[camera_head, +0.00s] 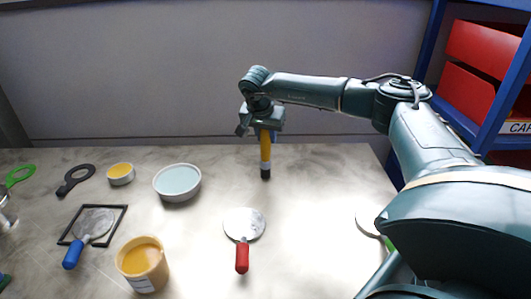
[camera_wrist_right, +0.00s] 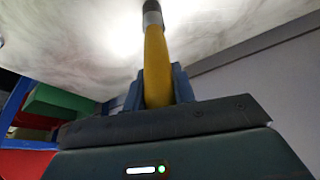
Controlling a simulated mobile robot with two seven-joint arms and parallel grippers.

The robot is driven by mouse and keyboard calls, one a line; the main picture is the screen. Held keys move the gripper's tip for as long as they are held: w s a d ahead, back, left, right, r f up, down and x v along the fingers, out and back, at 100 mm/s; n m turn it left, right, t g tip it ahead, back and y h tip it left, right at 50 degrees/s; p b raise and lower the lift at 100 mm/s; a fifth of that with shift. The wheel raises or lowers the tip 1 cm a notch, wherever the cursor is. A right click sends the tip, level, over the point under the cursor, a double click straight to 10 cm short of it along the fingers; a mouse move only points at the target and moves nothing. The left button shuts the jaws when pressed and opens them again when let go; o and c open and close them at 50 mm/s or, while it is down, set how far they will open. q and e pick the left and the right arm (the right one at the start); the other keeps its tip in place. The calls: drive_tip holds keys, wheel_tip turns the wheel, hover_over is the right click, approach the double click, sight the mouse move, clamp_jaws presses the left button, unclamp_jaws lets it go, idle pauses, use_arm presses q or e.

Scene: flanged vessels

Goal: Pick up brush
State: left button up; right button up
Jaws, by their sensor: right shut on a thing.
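The brush (camera_head: 265,152) has a yellow handle with a grey band and a dark tip pointing down. My right gripper (camera_head: 264,128) is shut on the upper part of its handle and holds it upright near the back of the table. In the right wrist view the yellow handle of the brush (camera_wrist_right: 156,65) runs between the blue fingers of my right gripper (camera_wrist_right: 158,90). I cannot tell whether the brush's tip touches the table. My left gripper is not in view.
On the table (camera_head: 310,240) stand a pale blue bowl (camera_head: 177,181), a small yellow-filled dish (camera_head: 121,173) and a yellow-filled tub (camera_head: 142,264). A red-handled round tool (camera_head: 243,235) lies in front. A blue-handled one (camera_head: 90,229) lies over a black frame. Blue shelving with red bins (camera_head: 480,75) stands right.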

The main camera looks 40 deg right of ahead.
drive_tip(key=shift+c, duration=0.7)
drive_tip(key=shift+r, duration=0.15)
wheel_tip(320, 180, up, 10)
drive_tip(key=shift+f+b, duration=0.1)
drive_tip(key=shift+b, duration=0.35)
drive_tip(key=shift+a, duration=0.1)
idle(1.4)
